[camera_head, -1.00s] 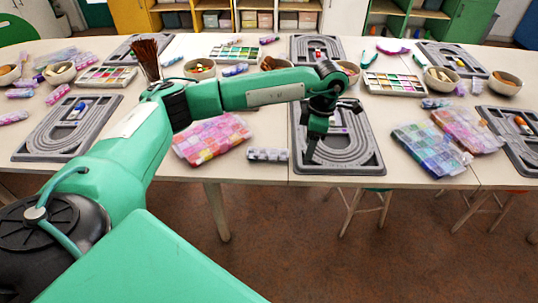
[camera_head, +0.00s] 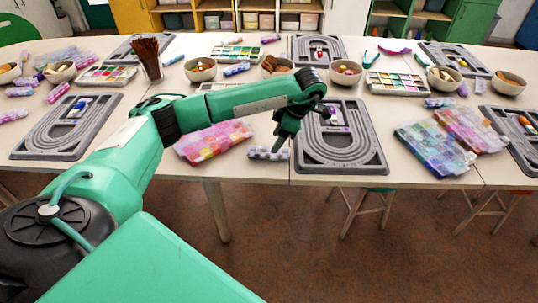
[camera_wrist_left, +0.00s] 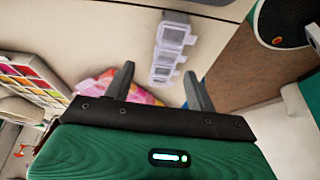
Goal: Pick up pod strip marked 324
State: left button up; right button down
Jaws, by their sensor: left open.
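A pale pod strip (camera_head: 263,153) with several small lidded compartments lies near the table's front edge, left of the middle bead board. It also shows in the left wrist view as a clear and white strip (camera_wrist_left: 170,48), ahead of and between my fingers. No number on it is readable. My left gripper (camera_head: 279,146) hangs just over its right end and partly hides it. In the left wrist view my left gripper (camera_wrist_left: 158,72) has its two fingers apart, with nothing held. My right gripper is not in view.
A grey bead board (camera_head: 368,172) lies right of the strip. A pink bead case (camera_head: 212,141) lies left of it. Bowls and paint-like colour trays (camera_head: 397,83) stand farther back. The floor shows beyond the table's front edge.

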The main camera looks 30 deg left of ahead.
aim_at(269, 155)
pick_arm(q)
jog(key=shift+s+x, duration=0.2)
jog(key=shift+x, duration=1.1)
jog(key=shift+s+x, duration=0.2)
jog(key=shift+x, duration=1.15)
jog(key=shift+d+r, duration=0.1)
jog(key=shift+d, duration=0.05)
jog(key=c, duration=0.9)
jog(key=shift+r, duration=0.1)
